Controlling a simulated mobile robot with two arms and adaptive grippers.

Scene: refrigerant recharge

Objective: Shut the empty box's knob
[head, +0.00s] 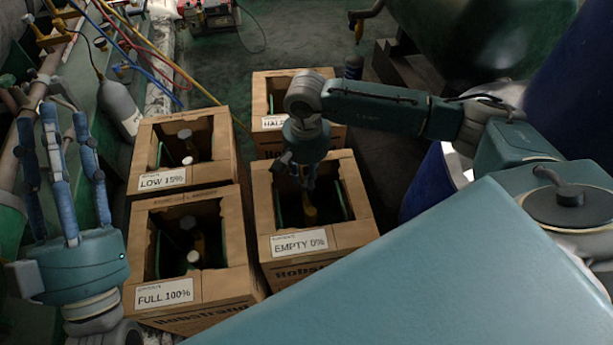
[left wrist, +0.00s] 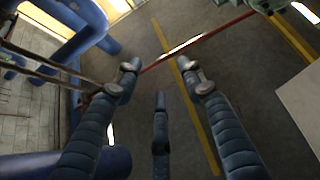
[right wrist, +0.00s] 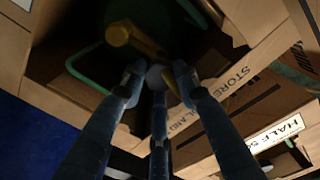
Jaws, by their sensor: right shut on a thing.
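The cardboard box labelled "EMPTY 0%" (head: 318,238) stands at the front right of the group of boxes. Its top is open, and a brass valve (head: 309,212) shows inside; it also shows in the right wrist view (right wrist: 135,42). My right gripper (head: 308,182) reaches down into this box from above. In the right wrist view its fingers (right wrist: 158,82) are shut around a small pale knob (right wrist: 155,76) beside the brass valve, which the fingertips partly cover. My left gripper (head: 65,125) is raised at the far left, fingers spread, empty; the left wrist view (left wrist: 160,80) shows nothing between them.
Boxes labelled "FULL 100%" (head: 165,295) and "LOW 15%" (head: 163,181) stand left of the empty box. A "HALF" box (head: 262,90) stands behind it. A blue drum stands right.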

